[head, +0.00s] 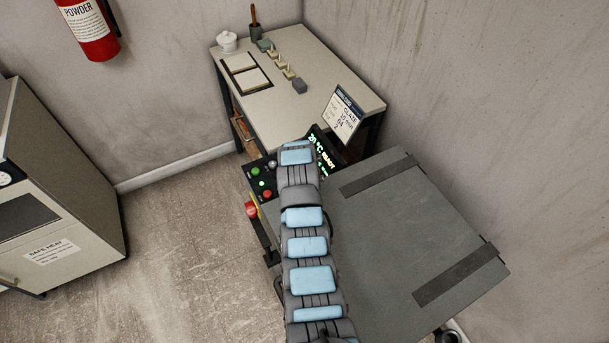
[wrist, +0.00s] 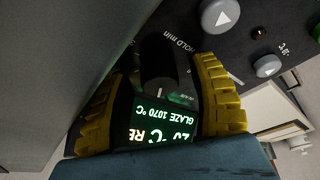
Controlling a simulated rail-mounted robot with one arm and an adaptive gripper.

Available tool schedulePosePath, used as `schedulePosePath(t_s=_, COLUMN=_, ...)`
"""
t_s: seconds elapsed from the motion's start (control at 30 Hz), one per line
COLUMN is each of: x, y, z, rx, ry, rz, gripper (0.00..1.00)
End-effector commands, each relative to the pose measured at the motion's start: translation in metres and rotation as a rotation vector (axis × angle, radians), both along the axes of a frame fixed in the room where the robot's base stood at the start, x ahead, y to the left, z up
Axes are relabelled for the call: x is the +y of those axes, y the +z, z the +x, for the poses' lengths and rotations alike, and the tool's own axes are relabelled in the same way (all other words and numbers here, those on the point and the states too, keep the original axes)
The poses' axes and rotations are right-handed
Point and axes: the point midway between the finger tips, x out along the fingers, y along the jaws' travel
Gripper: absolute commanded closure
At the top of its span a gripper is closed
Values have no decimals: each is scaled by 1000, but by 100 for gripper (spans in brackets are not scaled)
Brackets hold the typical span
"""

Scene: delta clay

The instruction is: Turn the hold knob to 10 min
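The hold knob (wrist: 158,58) is black and sits on the dark control panel beside the label "HOLD min" in the wrist view. Its white pointer mark faces the lit display (wrist: 160,120); I cannot read which value it marks. My gripper (wrist: 160,72) has its yellow-padded fingers on either side of the knob, with a gap visible at least on the right side, so it looks open around it. In the head view my arm hides the knob and the gripper; the control panel (head: 262,184) shows left of the arm.
The display (head: 322,150) reads 20 °C READY. Green and red buttons and a red emergency button (head: 251,210) lie left of my arm. The grey kiln lid (head: 400,230) is to the right. A table (head: 310,95) with a glaze card (head: 343,115) stands behind.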

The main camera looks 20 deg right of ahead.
Motion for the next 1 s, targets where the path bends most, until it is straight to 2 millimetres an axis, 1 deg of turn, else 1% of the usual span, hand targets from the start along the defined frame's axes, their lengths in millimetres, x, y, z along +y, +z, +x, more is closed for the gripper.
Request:
schedulePosePath(t_s=0.17, x=0, y=2, z=0, rx=-1, ry=0, rz=-1, gripper=40)
schedulePosePath(t_s=0.43, x=4, y=19, z=-5, rx=-3, ry=1, rz=-1, gripper=40)
schedulePosePath(t_s=0.87, x=14, y=60, z=-21, rx=-1, ry=0, rz=0, gripper=40)
schedulePosePath(t_s=1.0, x=17, y=77, z=-26, rx=-4, ry=1, rz=-1, gripper=40)
